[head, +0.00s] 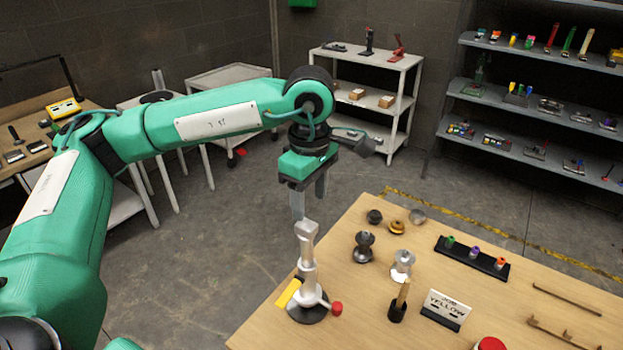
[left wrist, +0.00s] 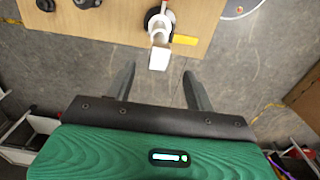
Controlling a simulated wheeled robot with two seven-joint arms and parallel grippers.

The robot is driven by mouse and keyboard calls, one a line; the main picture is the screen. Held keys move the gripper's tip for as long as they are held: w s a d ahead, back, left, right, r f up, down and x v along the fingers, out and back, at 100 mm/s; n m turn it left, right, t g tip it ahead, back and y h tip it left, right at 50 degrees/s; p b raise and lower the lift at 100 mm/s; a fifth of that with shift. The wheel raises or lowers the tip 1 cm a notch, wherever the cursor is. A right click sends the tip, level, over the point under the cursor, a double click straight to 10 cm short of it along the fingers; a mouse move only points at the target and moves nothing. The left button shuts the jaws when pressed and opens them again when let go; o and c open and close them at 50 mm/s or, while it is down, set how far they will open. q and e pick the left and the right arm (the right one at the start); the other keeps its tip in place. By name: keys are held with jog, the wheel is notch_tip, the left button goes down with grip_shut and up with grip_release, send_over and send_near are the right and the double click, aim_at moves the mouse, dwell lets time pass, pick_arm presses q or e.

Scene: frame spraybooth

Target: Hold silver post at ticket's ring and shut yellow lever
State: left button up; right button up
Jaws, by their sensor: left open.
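A silver post (head: 308,258) with a squared top stands upright on a round dark base near the table's left edge. A yellow lever (head: 289,292) sticks out low on its left side, and a red knob (head: 337,308) on its right. The ticket (head: 446,308), a white card reading "JOB YELLOW", stands further right. I cannot make out a ring on the post. My left gripper (head: 309,203) is open and empty, above the post's top. In the left wrist view the post's pale top (left wrist: 159,58) lies just beyond the gap between the fingers (left wrist: 158,74), with the yellow lever (left wrist: 184,40) beside it.
On the table (head: 265,338) to the right stand a dark spool (head: 363,247), a silver spool (head: 402,266), a peg in a black holder (head: 398,305) and a black rack (head: 472,259). Shelves (head: 535,100) stand behind. The floor left of the table is clear.

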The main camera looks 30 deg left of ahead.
aim_at(310, 226)
pick_arm(q)
notch_tip(310, 226, down, 9)
jog(key=p, duration=0.3)
jog(key=shift+f, duration=0.8)
jog(key=shift+c, duration=0.4)
jog(key=c, duration=1.1)
jog(key=shift+r+p, duration=0.35)
jog(key=shift+r, duration=0.95)
jog(key=shift+r+p, duration=0.35)
jog(key=shift+r, duration=1.4)
jog(key=shift+b, duration=1)
dwell(0.8)
